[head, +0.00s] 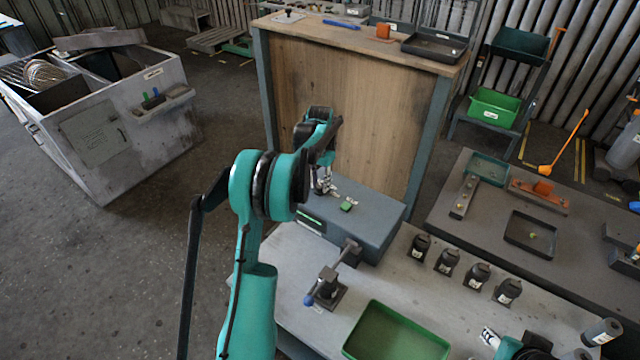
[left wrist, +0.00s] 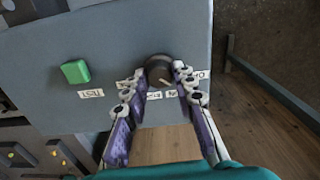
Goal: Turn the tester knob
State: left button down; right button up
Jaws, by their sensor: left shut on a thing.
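The tester is a grey-blue box (head: 375,212) on the workbench, with a green button (head: 347,206) on its top. In the left wrist view the black round knob (left wrist: 158,70) sits on the tester's grey panel (left wrist: 130,45), with small white labels around it. The green button (left wrist: 75,72) is to its left. My left gripper (left wrist: 160,85) is shut on the knob, one finger on each side. In the head view my left gripper (head: 324,184) is at the tester top, and the knob is hidden there. My right gripper (head: 510,345) shows partly at the bottom edge; its fingers are unclear.
A clamp-like fixture with a blue-tipped handle (head: 326,287) stands in front of the tester. A green tray (head: 395,335) and several black bottles (head: 447,262) are on the bench. A wooden-panelled stand (head: 345,115) rises behind the tester.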

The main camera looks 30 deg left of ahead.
aim_at(320, 186)
pick_arm(q)
jog(key=m, duration=0.5)
jog(key=shift+b, duration=0.3)
dwell(0.4)
jog(key=c, duration=1.2)
grip_release()
jog(key=shift+r, duration=0.1)
notch_tip(320, 186, up, 12)
jog(key=shift+f, duration=0.1)
